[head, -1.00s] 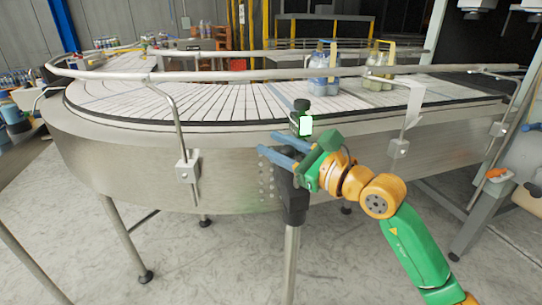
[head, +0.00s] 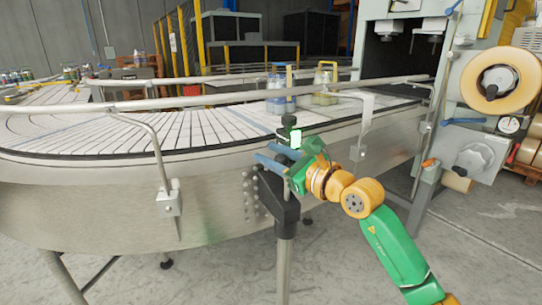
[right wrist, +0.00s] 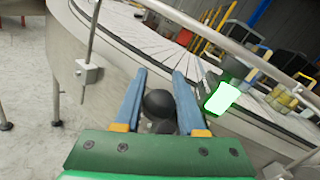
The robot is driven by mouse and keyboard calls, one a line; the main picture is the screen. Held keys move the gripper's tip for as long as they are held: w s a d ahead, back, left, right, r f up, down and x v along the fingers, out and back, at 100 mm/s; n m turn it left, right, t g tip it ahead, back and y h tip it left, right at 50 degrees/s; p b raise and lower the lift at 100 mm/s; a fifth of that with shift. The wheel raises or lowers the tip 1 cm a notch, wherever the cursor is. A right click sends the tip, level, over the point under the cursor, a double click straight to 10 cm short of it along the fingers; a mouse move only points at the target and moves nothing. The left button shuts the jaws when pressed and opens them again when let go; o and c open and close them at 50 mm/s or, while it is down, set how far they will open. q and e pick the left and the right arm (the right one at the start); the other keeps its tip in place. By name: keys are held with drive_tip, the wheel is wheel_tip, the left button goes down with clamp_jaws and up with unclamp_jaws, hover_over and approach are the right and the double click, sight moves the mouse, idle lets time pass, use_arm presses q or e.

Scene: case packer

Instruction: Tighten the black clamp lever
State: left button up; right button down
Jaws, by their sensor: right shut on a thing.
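My right gripper (head: 277,159) is at the black bracket on the conveyor's front side, below the small black sensor (head: 294,136) with a lit green-white screen. In the right wrist view, the round black knob of the clamp lever (right wrist: 158,103) sits between the two blue fingers of my right gripper (right wrist: 158,80). The fingers are shut on it. More black parts show below the knob, partly hidden by the green palm. In the head view the lever is hidden by the gripper. The sensor also shows in the right wrist view (right wrist: 222,97), just right of the fingers. My left gripper is not in view.
The curved conveyor (head: 100,185) with its steel guard rail (head: 180,103) runs behind the gripper. Bottle packs (head: 277,95) stand on the belt. A grey machine with orange reels (head: 497,80) stands at right.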

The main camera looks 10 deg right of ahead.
sight(287, 164)
drive_tip(key=shift+f, duration=0.25)
drive_tip(key=c, duration=0.7)
unclamp_jaws()
drive_tip(key=shift+o, duration=1.1)
drive_tip(key=shift+w+a, duration=0.1)
drive_tip(key=shift+a, duration=0.05)
drive_tip(key=b+v, duration=0.3)
drive_tip(key=v, duration=0.3)
drive_tip(key=shift+d+f, duration=0.15)
drive_tip(key=shift+d, duration=0.1)
